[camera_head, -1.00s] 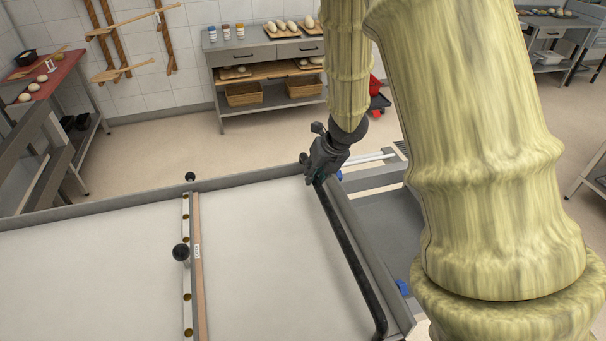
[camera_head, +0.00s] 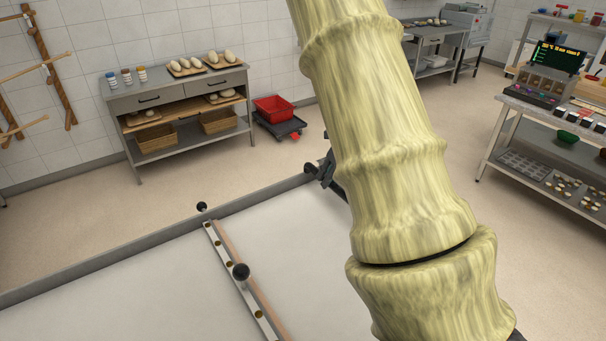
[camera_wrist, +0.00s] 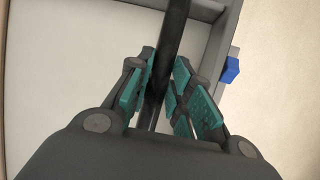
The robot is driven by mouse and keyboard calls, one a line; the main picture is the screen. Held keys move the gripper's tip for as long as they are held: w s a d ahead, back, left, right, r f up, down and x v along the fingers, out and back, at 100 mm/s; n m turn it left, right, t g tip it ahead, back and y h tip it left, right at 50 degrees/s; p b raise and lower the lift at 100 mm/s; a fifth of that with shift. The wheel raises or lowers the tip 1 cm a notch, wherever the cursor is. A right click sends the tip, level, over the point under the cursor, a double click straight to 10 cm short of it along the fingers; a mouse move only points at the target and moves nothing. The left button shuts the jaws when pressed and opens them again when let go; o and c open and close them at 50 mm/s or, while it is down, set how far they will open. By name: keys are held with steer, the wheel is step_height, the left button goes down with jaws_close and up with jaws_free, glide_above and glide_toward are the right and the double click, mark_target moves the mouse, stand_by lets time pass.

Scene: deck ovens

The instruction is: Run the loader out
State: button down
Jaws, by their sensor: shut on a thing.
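The loader (camera_head: 130,295) is a wide, pale flat bed in a grey frame, at the lower left of the head view. A metal strip with holes (camera_head: 231,264) and black knobs runs across it. My gripper (camera_head: 325,176) is at the loader's far right corner, partly hidden behind my arm. In the wrist view, its green-padded fingers (camera_wrist: 167,75) are closed around a black handle bar (camera_wrist: 176,22). The bar runs along the loader's side, inside the grey frame edge. My arm hides most of the bar in the head view.
A grey bench (camera_head: 178,92) with loaves and baskets stands at the back wall. A red crate (camera_head: 273,108) on a dark base sits on the floor beside it. A shelved rack (camera_head: 545,125) stands at the right. Floor between loader and bench is clear.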

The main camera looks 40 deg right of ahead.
steer(key=s+d, duration=0.2)
steer(key=d, duration=0.9)
steer(key=shift+d+r, duration=0.2)
steer(key=shift+d, duration=0.2)
steer(key=c, duration=1.3)
jaws_free()
steer(key=shift+d+f, duration=0.1)
steer(key=shift+f, duration=0.1)
steer(key=v, duration=1.2)
